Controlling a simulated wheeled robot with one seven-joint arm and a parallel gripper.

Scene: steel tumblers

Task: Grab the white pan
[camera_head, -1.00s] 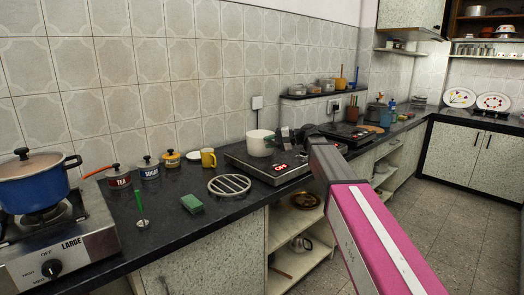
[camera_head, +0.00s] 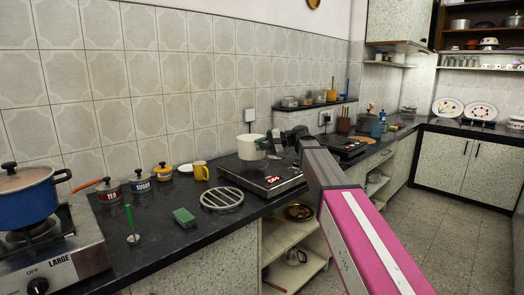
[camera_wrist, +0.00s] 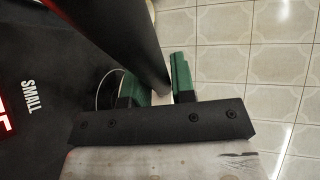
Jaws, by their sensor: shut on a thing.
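The white pan (camera_head: 250,148) is at the back left of the black two-burner hob (camera_head: 262,178) in the head view, seemingly held a little above its surface. My gripper (camera_head: 276,146) is at the pan's right side, shut on its dark handle. In the wrist view, the dark handle (camera_wrist: 138,45) runs down between the green-padded fingers of my gripper (camera_wrist: 158,88). A small pale part shows between the fingers. Most of the pan's body is hidden in that view.
A blue pot (camera_head: 30,200) stands on the left stove. The tiled wall is close behind. Open shelves are below the counter.

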